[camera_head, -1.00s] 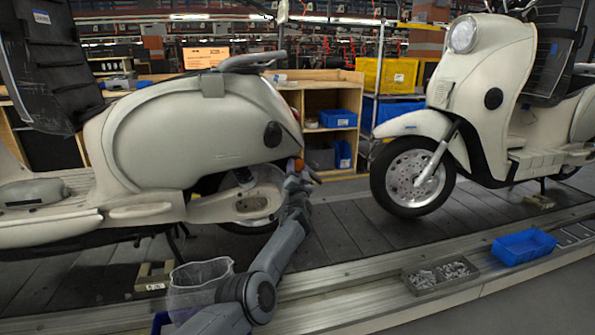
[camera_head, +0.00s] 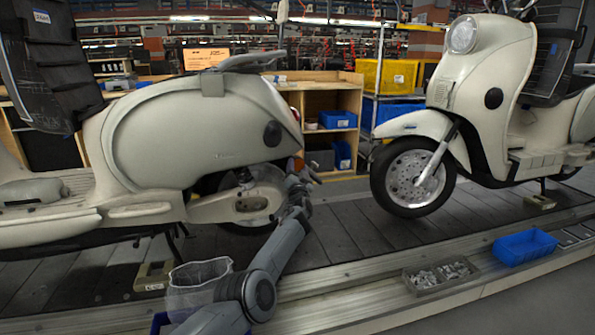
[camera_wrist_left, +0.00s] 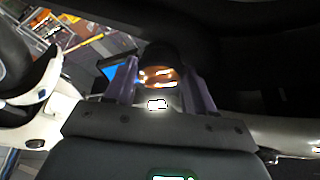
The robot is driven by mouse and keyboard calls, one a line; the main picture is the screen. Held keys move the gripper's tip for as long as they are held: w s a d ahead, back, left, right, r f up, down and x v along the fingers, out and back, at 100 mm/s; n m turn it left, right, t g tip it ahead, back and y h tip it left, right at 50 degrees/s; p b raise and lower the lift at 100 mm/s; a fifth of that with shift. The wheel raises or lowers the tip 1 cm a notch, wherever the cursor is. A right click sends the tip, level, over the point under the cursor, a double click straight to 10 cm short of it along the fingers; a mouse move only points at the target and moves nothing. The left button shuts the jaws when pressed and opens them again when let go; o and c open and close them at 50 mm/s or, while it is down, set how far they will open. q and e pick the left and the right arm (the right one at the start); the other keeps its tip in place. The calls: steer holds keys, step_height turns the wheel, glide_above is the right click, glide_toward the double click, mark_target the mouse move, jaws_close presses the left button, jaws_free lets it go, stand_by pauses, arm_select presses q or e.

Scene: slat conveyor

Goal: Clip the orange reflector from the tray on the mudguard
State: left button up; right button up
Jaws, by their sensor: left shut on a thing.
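My left gripper (camera_head: 300,180) is at the rear of the left cream scooter (camera_head: 200,130), beside its rear wheel, and is small in the head view. In the left wrist view its two fingers (camera_wrist_left: 160,88) stand either side of the orange reflector (camera_wrist_left: 160,73), which is gripped between them and has bright glints. A dark curved surface, probably the mudguard (camera_wrist_left: 215,45), lies just beyond the reflector; I cannot tell whether they touch. My right gripper is not in view.
A blue tray (camera_head: 525,246) and a grey tray (camera_head: 411,280) of small metal parts sit on the conveyor's front ledge. A mesh bin (camera_head: 198,273) stands by my left arm. A second scooter (camera_head: 490,90) is on the right, with bare slats (camera_head: 350,225) between the two.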

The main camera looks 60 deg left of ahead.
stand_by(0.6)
arm_select(q)
steer(key=o, duration=1.1)
steer(key=shift+a, duration=0.15)
